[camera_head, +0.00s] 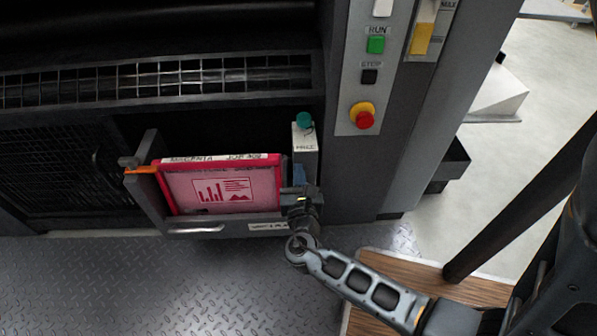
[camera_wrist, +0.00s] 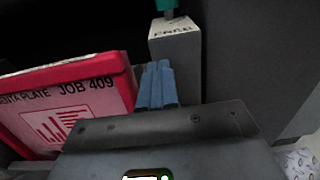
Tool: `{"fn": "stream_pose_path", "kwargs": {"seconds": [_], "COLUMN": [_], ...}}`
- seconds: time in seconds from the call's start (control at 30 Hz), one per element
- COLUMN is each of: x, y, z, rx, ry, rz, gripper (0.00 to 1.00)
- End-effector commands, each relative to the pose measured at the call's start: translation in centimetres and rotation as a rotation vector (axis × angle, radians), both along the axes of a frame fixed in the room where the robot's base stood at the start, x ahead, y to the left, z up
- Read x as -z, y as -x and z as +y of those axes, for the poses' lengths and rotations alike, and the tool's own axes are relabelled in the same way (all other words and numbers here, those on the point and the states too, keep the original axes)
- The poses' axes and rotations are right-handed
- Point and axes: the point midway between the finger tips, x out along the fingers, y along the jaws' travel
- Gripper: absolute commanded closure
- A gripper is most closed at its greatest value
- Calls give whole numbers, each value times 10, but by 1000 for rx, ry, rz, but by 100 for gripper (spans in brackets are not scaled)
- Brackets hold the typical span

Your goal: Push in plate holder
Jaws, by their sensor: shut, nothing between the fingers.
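The plate holder (camera_head: 196,228) is a dark grey frame with a handle on its front. It sits out in front of the dark opening in the press. A magenta plate (camera_head: 225,187) with a red border stands in it; the wrist view shows the plate (camera_wrist: 70,105) with "JOB 409" on its top edge. My gripper (camera_head: 299,175) is at the right end of the holder. Its blue fingertips (camera_wrist: 157,86) are shut together with nothing between them. They are right of the plate, in front of a grey block marked FREE. Whether they touch the holder or block is unclear.
The FREE block (camera_head: 304,139) has a green knob (camera_head: 304,119) on top. A panel to the right carries a green RUN button (camera_head: 376,44), a black STOP button (camera_head: 370,76) and a red emergency button (camera_head: 364,119). The diamond-plate floor (camera_head: 150,285) in front is clear.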

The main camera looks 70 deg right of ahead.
Motion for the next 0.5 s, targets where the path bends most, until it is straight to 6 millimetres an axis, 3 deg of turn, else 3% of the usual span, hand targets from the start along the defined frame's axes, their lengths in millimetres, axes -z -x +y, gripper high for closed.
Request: {"fn": "stream_pose_path", "kwargs": {"seconds": [0.2,0.5], "x": [1,0], "y": [-6,-7], "z": [-16,-18], "rx": [1,0], "ry": [0,-1], "rz": [0,0], "gripper": [100,100]}}
